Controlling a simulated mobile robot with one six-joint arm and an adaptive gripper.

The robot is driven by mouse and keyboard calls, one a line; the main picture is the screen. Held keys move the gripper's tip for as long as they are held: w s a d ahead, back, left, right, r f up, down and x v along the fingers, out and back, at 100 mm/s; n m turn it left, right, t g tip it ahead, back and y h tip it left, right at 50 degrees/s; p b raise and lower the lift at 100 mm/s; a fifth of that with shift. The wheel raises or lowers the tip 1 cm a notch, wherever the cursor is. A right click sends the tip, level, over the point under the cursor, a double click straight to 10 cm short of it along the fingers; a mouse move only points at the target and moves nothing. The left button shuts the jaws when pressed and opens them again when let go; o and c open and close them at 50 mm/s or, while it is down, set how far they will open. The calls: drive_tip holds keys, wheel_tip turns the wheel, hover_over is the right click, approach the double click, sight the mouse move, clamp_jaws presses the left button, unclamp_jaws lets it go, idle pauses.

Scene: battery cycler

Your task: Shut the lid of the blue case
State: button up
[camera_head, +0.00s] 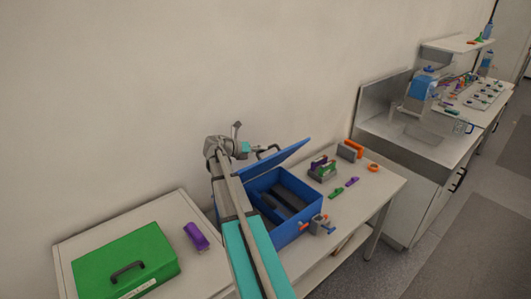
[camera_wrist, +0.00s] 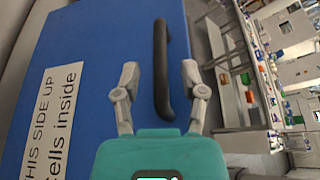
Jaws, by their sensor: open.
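The blue case (camera_head: 285,207) stands open on the table, with dark slots inside. Its lid (camera_head: 275,158) is raised and leans up toward the wall side. In the wrist view the outer face of the lid (camera_wrist: 100,50) fills the left and middle, with a white printed label (camera_wrist: 50,125) and a black handle (camera_wrist: 161,65). My gripper (camera_head: 258,150) is at the outer side of the lid by the handle. In the wrist view my gripper (camera_wrist: 160,72) is open, one finger on each side of the handle; I cannot tell whether they touch it.
A closed green case (camera_head: 125,262) and a purple item (camera_head: 196,237) are on the left table. Right of the blue case are a grey holder (camera_head: 322,173), small green and purple pieces, and an orange ring (camera_head: 373,168). A grey-orange clamp-like item (camera_head: 318,225) is at the case's front.

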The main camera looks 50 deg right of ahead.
drive_tip(key=shift+x, duration=1.15)
clamp_jaws()
